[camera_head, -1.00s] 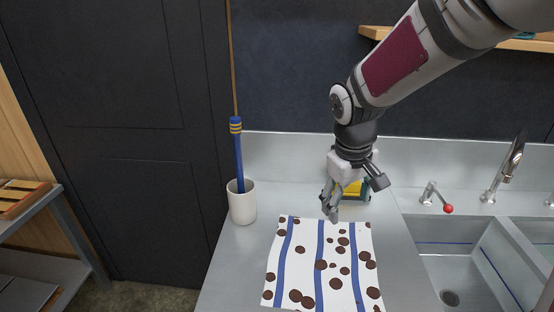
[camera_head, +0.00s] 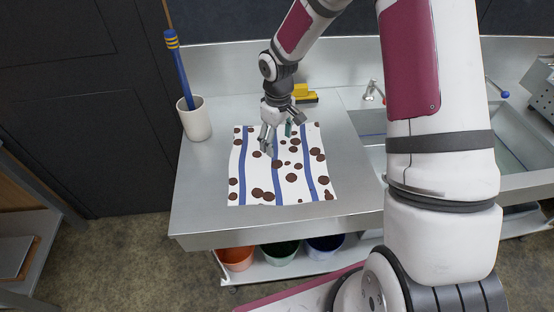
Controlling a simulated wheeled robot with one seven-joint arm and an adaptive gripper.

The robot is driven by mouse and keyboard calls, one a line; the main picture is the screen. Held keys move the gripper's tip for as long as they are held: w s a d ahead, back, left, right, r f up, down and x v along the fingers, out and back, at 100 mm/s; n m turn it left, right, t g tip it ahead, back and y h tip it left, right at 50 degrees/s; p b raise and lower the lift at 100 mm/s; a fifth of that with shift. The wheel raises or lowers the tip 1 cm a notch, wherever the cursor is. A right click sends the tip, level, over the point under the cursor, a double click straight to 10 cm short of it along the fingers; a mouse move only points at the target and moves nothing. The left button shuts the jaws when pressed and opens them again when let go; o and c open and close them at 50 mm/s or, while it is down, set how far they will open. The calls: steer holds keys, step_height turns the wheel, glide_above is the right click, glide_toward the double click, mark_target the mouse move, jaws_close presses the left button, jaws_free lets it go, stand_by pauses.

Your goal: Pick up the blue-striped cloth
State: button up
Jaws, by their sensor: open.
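The blue-striped cloth (camera_head: 257,178) lies flat on the steel counter. It is white with blue stripes and many dark brown spots. My gripper (camera_head: 277,146) is open and empty, pointing down over the far middle part of the cloth. I cannot tell whether its fingertips touch the cloth. The gripper and wrist hide a small part of the cloth's far edge.
A white cup (camera_head: 195,120) holding a blue-handled tool (camera_head: 180,70) stands left on the counter (camera_head: 205,185). A yellow and black object (camera_head: 305,95) lies behind the gripper. Sink and taps are right. Buckets (camera_head: 236,258) sit on the shelf below.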

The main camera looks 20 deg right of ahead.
steer(key=shift+f+b, duration=1)
steer(key=shift+f, duration=2.3)
steer(key=shift+f, duration=0.1)
steer(key=shift+f, duration=0.1)
steer(key=shift+c, duration=0.3)
steer(key=shift+s+f, duration=0.15)
steer(key=shift+s, duration=0.05)
jaws_close()
step_height(320, 180, up, 12)
steer(key=p, duration=0.3)
steer(key=shift+w+r+p, duration=0.2)
steer(key=shift+p, duration=0.15)
step_height(320, 180, up, 18)
steer(key=p, duration=0.3)
glide_above(278, 161)
steer(key=shift+w, duration=0.2)
